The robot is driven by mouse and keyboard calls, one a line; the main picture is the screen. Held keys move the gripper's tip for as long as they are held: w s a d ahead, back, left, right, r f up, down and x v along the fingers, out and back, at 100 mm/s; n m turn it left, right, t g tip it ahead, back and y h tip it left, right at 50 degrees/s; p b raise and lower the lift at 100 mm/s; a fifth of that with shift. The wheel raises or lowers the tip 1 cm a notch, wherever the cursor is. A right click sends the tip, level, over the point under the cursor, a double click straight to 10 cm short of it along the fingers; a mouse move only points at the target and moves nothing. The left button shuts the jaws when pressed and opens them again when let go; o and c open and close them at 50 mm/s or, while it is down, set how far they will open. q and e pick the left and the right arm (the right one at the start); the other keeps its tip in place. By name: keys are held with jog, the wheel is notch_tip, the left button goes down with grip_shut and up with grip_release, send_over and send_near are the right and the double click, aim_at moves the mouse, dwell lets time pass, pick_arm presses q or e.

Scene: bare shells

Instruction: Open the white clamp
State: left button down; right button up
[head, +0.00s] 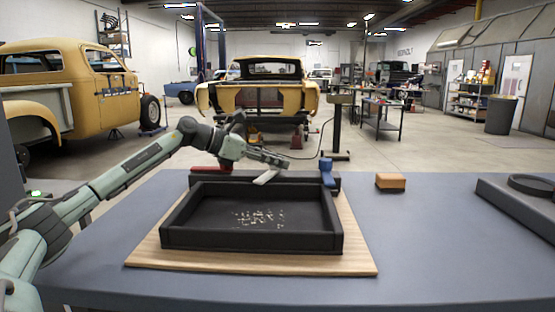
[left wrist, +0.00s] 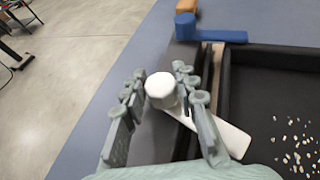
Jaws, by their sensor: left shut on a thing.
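The white clamp (head: 266,177) sits at the black bar behind the black tray (head: 252,243). In the left wrist view the white clamp (left wrist: 228,136) has a round knob between my fingers and a flat lever slanting to the lower right, towards the tray's rim. My left gripper (head: 280,163) reaches it from above and behind the tray. In the left wrist view my left gripper (left wrist: 160,76) has a finger on each side of the knob and is shut on it. The lever is partly hidden by one finger. My right gripper is not in view.
A red clamp (head: 208,170) and a blue clamp (head: 326,172) flank the white one. The tray holds small pale bits and rests on a wooden board (head: 350,250). An orange-brown block (head: 390,181) and a dark grey case (head: 520,202) are to the right. The table's front is clear.

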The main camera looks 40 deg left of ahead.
pick_arm(q)
jog(key=shift+f, duration=0.1)
jog(key=c, duration=1.1)
grip_release()
jog(key=shift+c, duration=0.2)
jog(key=shift+s, duration=0.1)
jog(key=v, duration=1.2)
